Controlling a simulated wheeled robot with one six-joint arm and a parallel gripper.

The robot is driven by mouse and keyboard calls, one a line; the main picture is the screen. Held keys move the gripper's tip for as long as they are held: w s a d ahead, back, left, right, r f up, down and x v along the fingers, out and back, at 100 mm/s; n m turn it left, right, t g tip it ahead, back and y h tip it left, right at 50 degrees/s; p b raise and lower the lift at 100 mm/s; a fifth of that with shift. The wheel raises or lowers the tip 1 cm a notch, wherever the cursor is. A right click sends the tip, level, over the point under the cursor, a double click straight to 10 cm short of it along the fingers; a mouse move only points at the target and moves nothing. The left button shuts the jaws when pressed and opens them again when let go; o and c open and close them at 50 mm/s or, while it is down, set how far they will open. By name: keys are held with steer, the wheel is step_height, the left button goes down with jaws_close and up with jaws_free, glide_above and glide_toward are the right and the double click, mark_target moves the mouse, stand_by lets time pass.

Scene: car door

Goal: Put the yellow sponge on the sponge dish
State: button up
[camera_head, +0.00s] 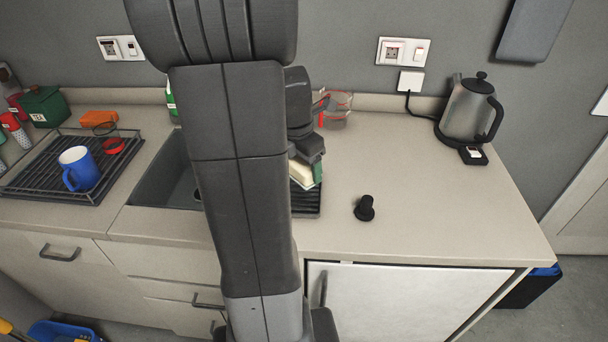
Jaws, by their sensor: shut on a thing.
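My gripper (312,158) is right of the sink, behind my own arm, and is shut on a sponge. The sponge (302,172) is pale yellow with a green side and is tilted, only partly visible below the jaws. A black ribbed tray (310,203) lies just below it on the counter, largely hidden by my arm; it may be the sponge dish. Whether the sponge touches the tray cannot be told.
My arm hides much of the sink (165,180). A black knob-like object (365,208) stands to the right, a kettle (470,108) at the back right. A clear red-edged container (333,108) is behind the gripper. A rack (40,183) holds a blue mug (80,168).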

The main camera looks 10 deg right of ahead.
steer(key=shift+f, duration=1.6)
steer(key=shift+f, duration=0.15)
steer(key=o, duration=0.9)
steer(key=r, duration=0.4)
steer(key=a+r, duration=0.1)
steer(key=r, duration=0.3)
steer(key=s+r, duration=0.1)
steer(key=r, duration=0.3)
steer(key=shift+a+r, duration=0.1)
steer(key=shift+a, duration=0.2)
